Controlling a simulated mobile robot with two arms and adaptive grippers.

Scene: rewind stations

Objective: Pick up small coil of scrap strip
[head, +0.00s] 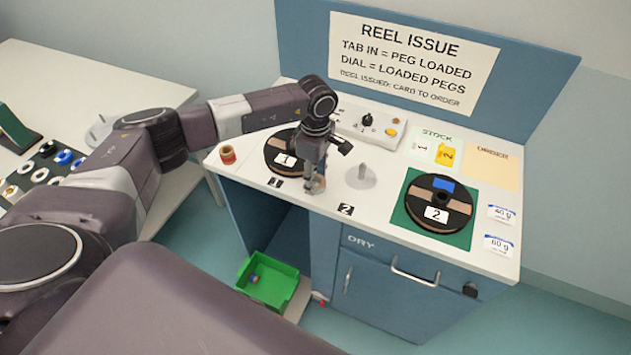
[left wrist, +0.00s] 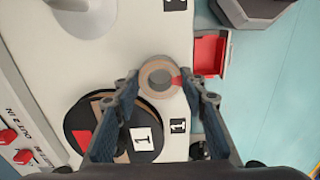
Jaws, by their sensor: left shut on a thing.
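The small coil of scrap strip (left wrist: 147,77) is a tan ring with a red mark on its side, seen in the left wrist view between my fingertips. My left gripper (head: 315,187) is shut on it at the front of the white counter, just right of the black reel marked 1 (head: 283,152). The gripper (left wrist: 163,88) also shows in the left wrist view, its two fingers on either side of the coil. In the head view the fingers partly hide the coil. I cannot tell whether it touches the counter. My right gripper is not in view.
A grey peg on a round base (head: 361,175) stands right of my gripper. A reel marked 2 (head: 436,213) lies on a green mat (head: 463,238). A copper-coloured spool (head: 228,155) stands at the left corner. A green bin (head: 280,290) sits low below the counter.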

